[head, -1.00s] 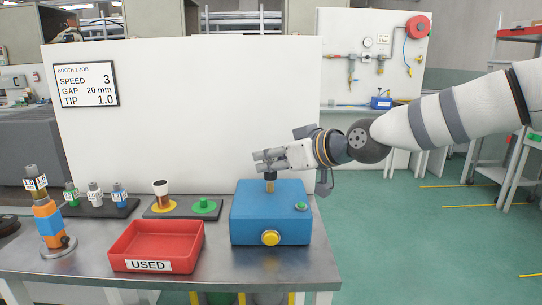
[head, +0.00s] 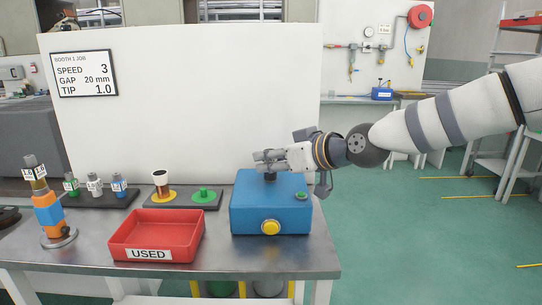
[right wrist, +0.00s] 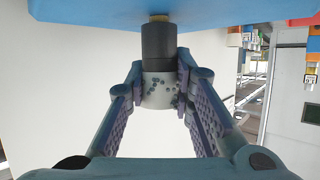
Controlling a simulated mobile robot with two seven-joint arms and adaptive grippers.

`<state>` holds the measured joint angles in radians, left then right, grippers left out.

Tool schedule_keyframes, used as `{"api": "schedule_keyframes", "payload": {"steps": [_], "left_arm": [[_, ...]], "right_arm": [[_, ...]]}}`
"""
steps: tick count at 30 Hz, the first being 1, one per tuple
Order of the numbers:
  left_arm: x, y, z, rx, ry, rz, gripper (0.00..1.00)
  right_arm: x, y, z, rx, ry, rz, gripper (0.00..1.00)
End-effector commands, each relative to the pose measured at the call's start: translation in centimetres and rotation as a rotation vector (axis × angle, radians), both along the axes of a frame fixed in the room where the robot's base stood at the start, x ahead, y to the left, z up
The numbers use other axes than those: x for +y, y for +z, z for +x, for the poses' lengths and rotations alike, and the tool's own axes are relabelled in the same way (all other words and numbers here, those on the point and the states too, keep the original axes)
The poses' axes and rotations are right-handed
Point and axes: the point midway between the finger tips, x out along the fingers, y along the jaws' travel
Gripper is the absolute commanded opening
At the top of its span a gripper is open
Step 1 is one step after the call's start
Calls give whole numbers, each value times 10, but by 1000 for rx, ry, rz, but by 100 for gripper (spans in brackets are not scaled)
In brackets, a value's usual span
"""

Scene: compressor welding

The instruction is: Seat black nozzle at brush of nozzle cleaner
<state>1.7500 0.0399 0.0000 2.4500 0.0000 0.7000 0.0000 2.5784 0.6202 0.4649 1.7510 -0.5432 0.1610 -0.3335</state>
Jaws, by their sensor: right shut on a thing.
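My right gripper (head: 268,161) is just above the top of the blue nozzle cleaner (head: 272,203) and shut on the black nozzle (head: 270,177). In the right wrist view the gripper (right wrist: 160,88) has its pads on the nozzle's grey, dark-speckled end, and the black part (right wrist: 158,42) points to the cleaner (right wrist: 120,8). A brass-coloured ring or end shows where the nozzle meets the cleaner. The nozzle looks upright in the top opening. The brush is hidden. The cleaner has a yellow front button and a green top button. My left gripper is not in view.
A red USED tray (head: 157,228) stands left of the cleaner. Behind it are a dark base with a copper-coloured cup (head: 160,186) and green peg (head: 203,194), and a rack of labelled nozzles (head: 95,187). An orange-and-blue stand (head: 49,212) is at left. A white panel rises behind.

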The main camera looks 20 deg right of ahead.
Motion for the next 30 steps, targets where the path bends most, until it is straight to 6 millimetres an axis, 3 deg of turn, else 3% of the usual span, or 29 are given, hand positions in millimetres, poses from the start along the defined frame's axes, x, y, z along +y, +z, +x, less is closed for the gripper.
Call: {"api": "schedule_keyframes", "payload": {"steps": [5, 6, 9, 19, 30], "left_arm": [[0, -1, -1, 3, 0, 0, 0], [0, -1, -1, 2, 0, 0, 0], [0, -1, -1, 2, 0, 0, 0], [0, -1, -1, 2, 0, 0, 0], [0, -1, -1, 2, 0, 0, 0]], "right_arm": [[0, -6, 0, 1, 0, 0, 0], [0, -6, 0, 0, 0, 0, 29], [0, -5, 0, 0, 0, 0, 45], [-3, -2, -5, -1, -1, -1, 45], [-32, 23, -58, -1, -1, 0, 45]]}}
